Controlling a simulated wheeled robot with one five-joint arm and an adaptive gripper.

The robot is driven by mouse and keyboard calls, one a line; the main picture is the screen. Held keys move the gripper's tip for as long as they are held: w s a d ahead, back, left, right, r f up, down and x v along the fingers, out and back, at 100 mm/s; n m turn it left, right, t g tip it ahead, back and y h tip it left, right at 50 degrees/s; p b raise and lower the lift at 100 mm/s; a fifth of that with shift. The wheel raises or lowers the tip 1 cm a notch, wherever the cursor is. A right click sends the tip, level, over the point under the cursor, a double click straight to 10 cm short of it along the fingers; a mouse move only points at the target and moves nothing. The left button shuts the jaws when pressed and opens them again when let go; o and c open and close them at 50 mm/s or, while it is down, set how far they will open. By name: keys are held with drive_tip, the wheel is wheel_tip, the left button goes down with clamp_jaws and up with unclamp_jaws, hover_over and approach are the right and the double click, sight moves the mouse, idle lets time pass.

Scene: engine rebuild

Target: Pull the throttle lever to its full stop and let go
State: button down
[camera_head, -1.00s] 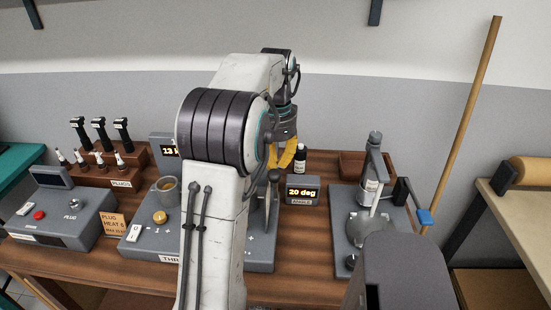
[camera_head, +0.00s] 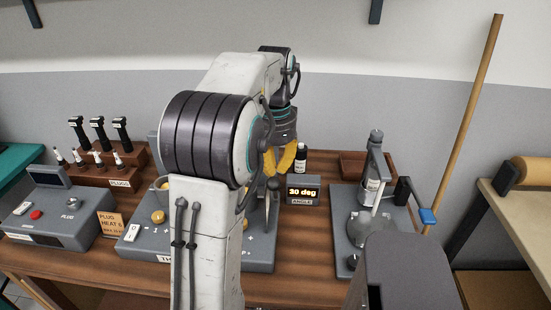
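The throttle panel (camera_head: 259,262) is a grey box on the bench, its label partly covered by my arm. I cannot make out the throttle lever for certain. A dark, slim, pointed piece (camera_head: 272,188) stands over the panel's right part, and I cannot tell whether it is the lever or a fingertip. My gripper (camera_head: 277,172), with yellow fingers, is beside this piece, partly behind my arm. Its opening and any contact are not clear. A small display (camera_head: 303,192) labelled ANGLE, right of the panel, reads 30 deg.
A stand with a bottle and a handle (camera_head: 366,222) is to the right. The spark plug rack (camera_head: 120,170) and a grey box with a red button (camera_head: 55,215) are on the left.

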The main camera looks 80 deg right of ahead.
sight(273, 180)
drive_tip(key=shift+s+a+f+b, duration=0.1)
drive_tip(key=shift+a+f+b, duration=0.2)
drive_tip(key=shift+a, duration=0.4)
drive_tip(key=shift+a+f+b, duration=0.4)
drive_tip(key=shift+a+b, duration=0.4)
drive_tip(key=shift+b, duration=0.1)
drive_tip(key=shift+a, duration=0.3)
drive_tip(key=shift+f, duration=0.1)
